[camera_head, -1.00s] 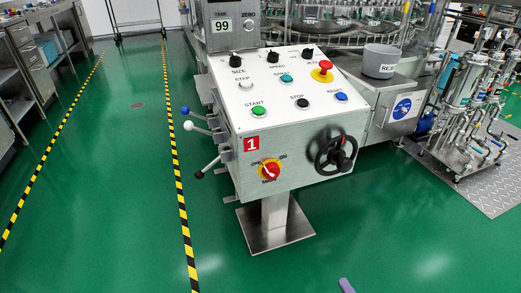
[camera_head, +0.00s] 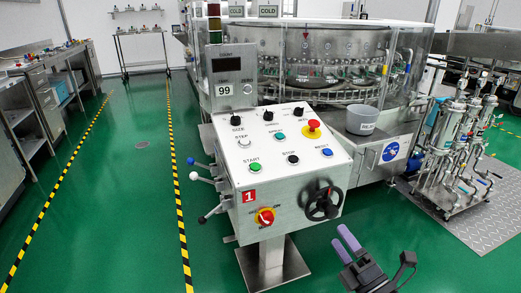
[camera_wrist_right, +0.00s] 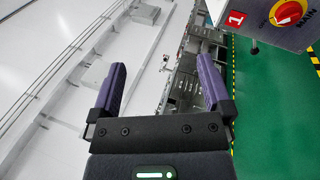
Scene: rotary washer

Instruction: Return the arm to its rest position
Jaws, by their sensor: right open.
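My right gripper (camera_head: 346,243) is at the bottom of the head view, right of the console's pedestal and below the black handwheel. Its two purple fingers are apart with nothing between them. It also shows in the right wrist view (camera_wrist_right: 160,85), open and empty, with the red and yellow main switch (camera_wrist_right: 288,12) at the upper right. The control console (camera_head: 265,185) stands ahead with its buttons, levers, main switch and handwheel (camera_head: 323,203). The gripper appears clear of it. My left gripper is not in view.
A grey bin (camera_head: 361,120) sits on the machine right of the console. The rotary washer (camera_head: 330,50) stands behind. A pump skid (camera_head: 455,150) is at right, steel benches (camera_head: 40,90) at left. Green floor (camera_head: 110,220) is open at left and front.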

